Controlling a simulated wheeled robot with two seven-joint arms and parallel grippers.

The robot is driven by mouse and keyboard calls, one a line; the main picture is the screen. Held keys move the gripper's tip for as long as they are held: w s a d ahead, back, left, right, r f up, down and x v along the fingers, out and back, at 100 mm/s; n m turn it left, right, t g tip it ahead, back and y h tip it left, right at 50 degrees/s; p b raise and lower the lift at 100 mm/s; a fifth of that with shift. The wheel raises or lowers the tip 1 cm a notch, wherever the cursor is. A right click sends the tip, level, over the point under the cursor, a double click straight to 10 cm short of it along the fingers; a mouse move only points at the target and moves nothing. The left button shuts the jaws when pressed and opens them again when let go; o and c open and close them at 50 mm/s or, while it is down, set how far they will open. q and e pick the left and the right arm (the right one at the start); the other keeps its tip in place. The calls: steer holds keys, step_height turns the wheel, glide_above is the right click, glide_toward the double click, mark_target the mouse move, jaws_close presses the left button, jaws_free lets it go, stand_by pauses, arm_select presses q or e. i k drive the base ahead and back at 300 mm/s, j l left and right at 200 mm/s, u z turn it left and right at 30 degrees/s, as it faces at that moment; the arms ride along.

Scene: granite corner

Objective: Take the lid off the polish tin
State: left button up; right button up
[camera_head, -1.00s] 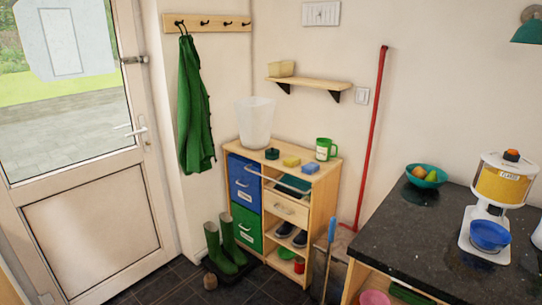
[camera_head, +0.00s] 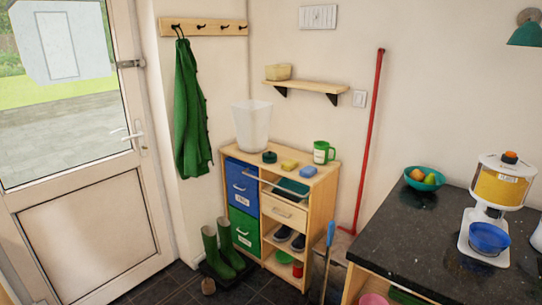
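A small dark green round item (camera_head: 269,157), which may be the polish tin, sits on top of the wooden cabinet (camera_head: 312,206), in front of a white bin. A small red tin-like item (camera_head: 297,269) stands on the cabinet's lowest shelf. I cannot tell which of the two is the polish tin, and no lid can be made out at this size. Neither of my grippers is in view.
The cabinet top also holds a white bin (camera_head: 252,127), a yellow sponge (camera_head: 289,166), a blue sponge (camera_head: 307,171) and a green mug (camera_head: 322,153). Green boots (camera_head: 223,252) and a blue-handled tool (camera_head: 329,255) stand beside the cabinet. A dark counter (camera_head: 415,245) is at right.

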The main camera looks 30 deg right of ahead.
mark_target(269, 155)
steer(key=i+z, duration=0.25)
steer(key=i, duration=0.5)
steer(key=i+j+z, duration=0.1)
steer(key=i+z, duration=0.15)
steer(key=i, duration=0.55)
